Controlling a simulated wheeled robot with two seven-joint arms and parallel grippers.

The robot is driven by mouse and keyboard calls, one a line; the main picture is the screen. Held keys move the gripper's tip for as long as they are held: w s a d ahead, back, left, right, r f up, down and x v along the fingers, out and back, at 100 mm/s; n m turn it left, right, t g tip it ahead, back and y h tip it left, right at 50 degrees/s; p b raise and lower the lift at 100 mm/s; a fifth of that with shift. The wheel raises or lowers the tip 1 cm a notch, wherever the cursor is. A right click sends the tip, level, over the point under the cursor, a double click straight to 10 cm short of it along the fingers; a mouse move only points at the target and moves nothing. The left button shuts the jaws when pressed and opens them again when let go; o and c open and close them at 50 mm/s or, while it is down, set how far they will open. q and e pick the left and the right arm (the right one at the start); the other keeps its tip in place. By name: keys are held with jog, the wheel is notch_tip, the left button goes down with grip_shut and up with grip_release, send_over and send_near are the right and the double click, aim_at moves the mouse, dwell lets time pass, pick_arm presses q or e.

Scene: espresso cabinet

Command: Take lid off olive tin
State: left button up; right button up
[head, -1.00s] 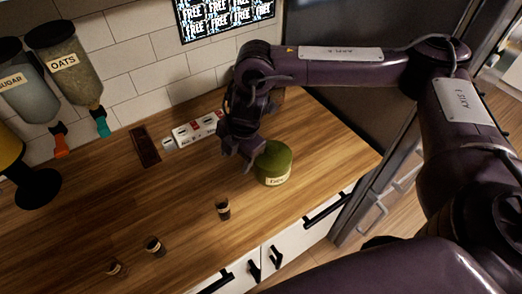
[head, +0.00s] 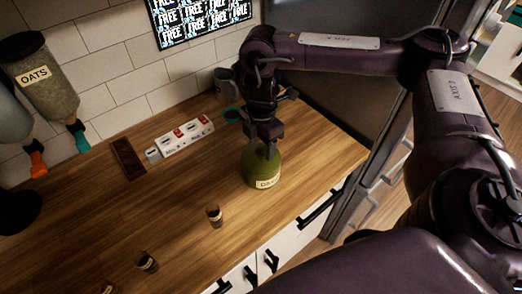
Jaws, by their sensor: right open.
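The olive tin (head: 262,172) stands upright on the wooden counter near its right end, with a pale label on its front. Its lid (head: 263,154) is on top, partly hidden by my right gripper. My right gripper (head: 263,143) is open and points down right over the lid. I cannot tell whether its fingers touch the lid. My left gripper is not in view.
Small dark jars (head: 214,216) (head: 147,262) stand toward the front. Dispensers (head: 50,80) hang at left. A grey container (head: 223,80) stands by the wall.

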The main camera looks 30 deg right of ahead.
jog(key=shift+f, duration=0.8)
jog(key=shift+c, duration=0.3)
grip_shut()
jog(key=shift+r, duration=0.1)
